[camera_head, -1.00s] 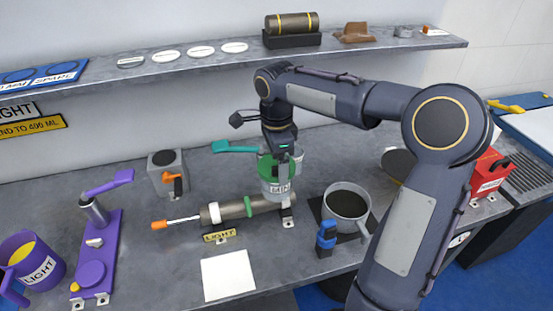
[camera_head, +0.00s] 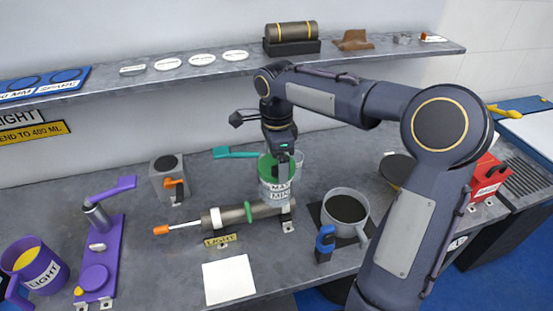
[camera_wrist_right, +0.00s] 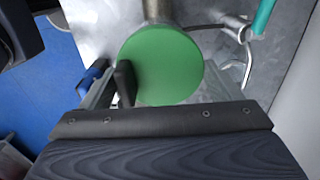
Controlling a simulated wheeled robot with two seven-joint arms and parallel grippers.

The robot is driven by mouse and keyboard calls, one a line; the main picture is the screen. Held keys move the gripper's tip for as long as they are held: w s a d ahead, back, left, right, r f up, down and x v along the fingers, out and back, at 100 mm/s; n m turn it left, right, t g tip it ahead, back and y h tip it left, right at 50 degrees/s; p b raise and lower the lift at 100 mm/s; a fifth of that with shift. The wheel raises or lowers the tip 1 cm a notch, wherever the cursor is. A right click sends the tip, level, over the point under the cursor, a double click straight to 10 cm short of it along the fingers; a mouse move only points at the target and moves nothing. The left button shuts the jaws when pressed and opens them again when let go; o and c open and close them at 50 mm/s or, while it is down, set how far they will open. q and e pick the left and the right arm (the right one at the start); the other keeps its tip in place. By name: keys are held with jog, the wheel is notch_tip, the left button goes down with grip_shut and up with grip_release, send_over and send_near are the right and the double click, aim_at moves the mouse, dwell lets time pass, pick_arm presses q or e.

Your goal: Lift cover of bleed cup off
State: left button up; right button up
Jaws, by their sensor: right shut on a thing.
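The bleed cup (camera_head: 275,194) is clear with MAX and MIN marks. It stands upright above the right end of the dark damper cylinder (camera_head: 233,215). Its green cover (camera_head: 267,168) is at the cup's top, partly behind my gripper; I cannot tell whether there is a gap beneath it. My right gripper (camera_head: 283,165) reaches down from above and is shut on the cover. In the right wrist view the cover (camera_wrist_right: 165,65) shows as a large green disc, with a dark finger at its left side. My left gripper is not in view.
A grey mug (camera_head: 346,210) and a blue clip-like holder (camera_head: 325,243) stand right of the damper. A teal lever (camera_head: 235,153) lies close behind the cup at left. A purple stand (camera_head: 98,255) is at the left. The shelf (camera_head: 200,70) runs behind.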

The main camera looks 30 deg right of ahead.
notch_tip(320, 180, up, 4)
jog(key=p, duration=0.3)
dwell(0.4)
